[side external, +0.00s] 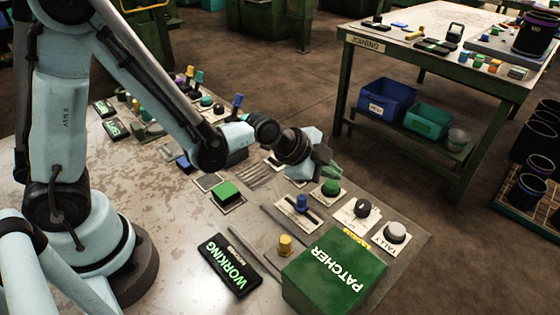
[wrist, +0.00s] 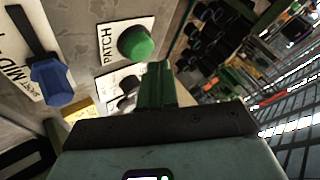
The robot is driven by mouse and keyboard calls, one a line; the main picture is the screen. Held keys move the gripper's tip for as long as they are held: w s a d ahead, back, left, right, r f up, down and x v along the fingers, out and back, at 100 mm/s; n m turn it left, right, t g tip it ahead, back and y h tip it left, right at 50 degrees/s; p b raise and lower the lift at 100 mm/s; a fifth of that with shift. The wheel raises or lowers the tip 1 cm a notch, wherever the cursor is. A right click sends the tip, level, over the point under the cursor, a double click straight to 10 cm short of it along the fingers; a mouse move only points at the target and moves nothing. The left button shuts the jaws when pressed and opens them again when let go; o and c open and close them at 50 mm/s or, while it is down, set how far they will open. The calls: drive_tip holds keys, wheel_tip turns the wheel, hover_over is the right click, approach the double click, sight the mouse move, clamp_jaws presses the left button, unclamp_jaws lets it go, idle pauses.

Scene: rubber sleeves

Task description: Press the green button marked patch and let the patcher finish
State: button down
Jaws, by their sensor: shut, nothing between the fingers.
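The green button (side external: 331,187) is a round knob on a white plate near the right side of the bench. In the wrist view the green button (wrist: 136,43) sits beside the printed word PATCH. My gripper (side external: 326,168) is shut and empty, close above the button in the side view. In the wrist view the shut green fingers (wrist: 157,80) lie just below the button in the picture; I cannot tell whether they touch it. The green PATCHER box (side external: 335,275) stands at the front of the bench. A black sign (side external: 230,265) beside it reads WORKING in bright green letters.
A blue-handled lever (side external: 301,204) is left of the button. A black knob (side external: 362,209) and a white-grey TALLY knob (side external: 396,232) are to its right. The JOINING table (side external: 365,43) is apart, across the floor.

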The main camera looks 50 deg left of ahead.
sight(326, 185)
drive_tip(key=shift+r, duration=2.55)
drive_tip(key=shift+s+a+r, duration=0.15)
drive_tip(key=shift+a+r, duration=0.05)
drive_tip(key=s+a+r+n+g+y, duration=0.1)
drive_tip(key=s+a+r+n+y, duration=0.2)
drive_tip(key=s+a+n, duration=0.9)
drive_tip(key=shift+s+a+r+n+y, duration=0.15)
drive_tip(key=shift+s+r+n+y, duration=0.25)
drive_tip(key=shift+s+r+n, duration=0.45)
